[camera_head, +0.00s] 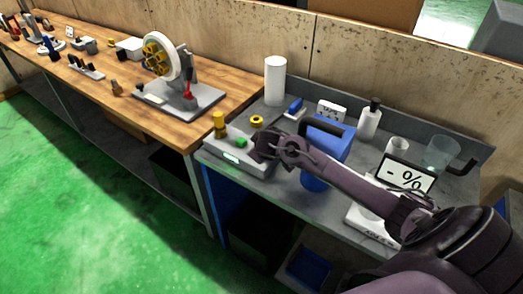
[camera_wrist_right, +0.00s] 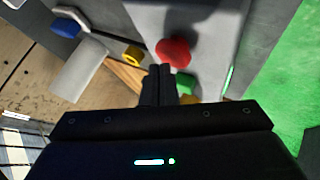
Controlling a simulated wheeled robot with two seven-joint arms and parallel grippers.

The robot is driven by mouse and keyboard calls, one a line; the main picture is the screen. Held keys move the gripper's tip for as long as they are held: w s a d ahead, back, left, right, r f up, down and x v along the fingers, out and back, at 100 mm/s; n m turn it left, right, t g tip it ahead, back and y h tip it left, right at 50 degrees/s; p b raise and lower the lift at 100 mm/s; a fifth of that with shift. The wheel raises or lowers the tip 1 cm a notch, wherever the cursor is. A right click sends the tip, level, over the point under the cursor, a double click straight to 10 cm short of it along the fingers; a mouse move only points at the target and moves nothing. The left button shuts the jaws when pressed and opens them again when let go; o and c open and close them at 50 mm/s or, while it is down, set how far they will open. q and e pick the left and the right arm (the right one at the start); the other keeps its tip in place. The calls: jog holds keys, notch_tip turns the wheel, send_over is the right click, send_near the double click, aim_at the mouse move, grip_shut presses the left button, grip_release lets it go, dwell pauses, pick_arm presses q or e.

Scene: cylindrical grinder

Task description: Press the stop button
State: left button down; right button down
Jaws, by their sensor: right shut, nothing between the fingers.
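A grey control box (camera_head: 258,166) stands at the front left of the grey table, with a green button (camera_head: 241,142) and a lit display strip on it. In the right wrist view, a round red button (camera_wrist_right: 172,50) sits on the box beside the green button (camera_wrist_right: 185,83). My right gripper (camera_head: 262,145) is shut and empty, above the right part of the box and hiding the red button in the head view. In the wrist view its fingertips (camera_wrist_right: 160,70) lie just short of the red button; I cannot tell whether they touch. My left gripper is not in view.
A yellow-topped post (camera_head: 219,124) and a yellow ring (camera_head: 257,121) are close to the box. A blue container (camera_head: 326,150) stands right beside my right forearm. A white cylinder (camera_head: 275,82) and a dark-topped bottle (camera_head: 370,118) stand at the back. A wooden bench adjoins on the left.

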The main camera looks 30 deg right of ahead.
jog(key=shift+f+b, duration=0.4)
jog(key=shift+f, duration=0.25)
dwell(0.6)
jog(key=shift+r, duration=0.1)
jog(key=shift+r+p, duration=0.95)
jog(key=shift+p, duration=0.1)
jog(key=shift+r, duration=0.1)
notch_tip(320, 180, up, 5)
jog(key=p, duration=0.5)
dwell(0.5)
